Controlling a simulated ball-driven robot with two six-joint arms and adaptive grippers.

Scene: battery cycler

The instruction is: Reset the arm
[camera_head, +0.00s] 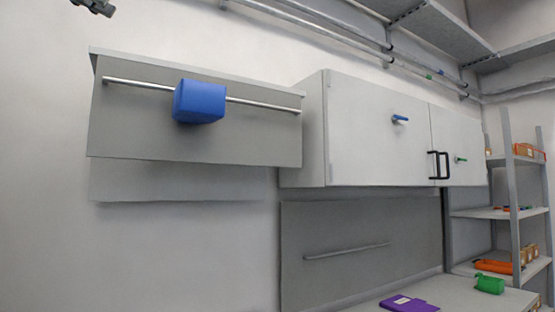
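Whether the grippers hold anything cannot be seen. The view takes in a wall with grey panels and white cabinets. A blue box-shaped thing (199,102) sits at the metal rail (262,103) of the upper grey panel (130,125).
A white cabinet (370,150) with a blue handle and a black handle (438,165) is on the wall. Below are a grey panel (350,225) and a bench (455,293) with a purple item (408,304) and a green item (490,284). Shelves (510,212) stand at right.

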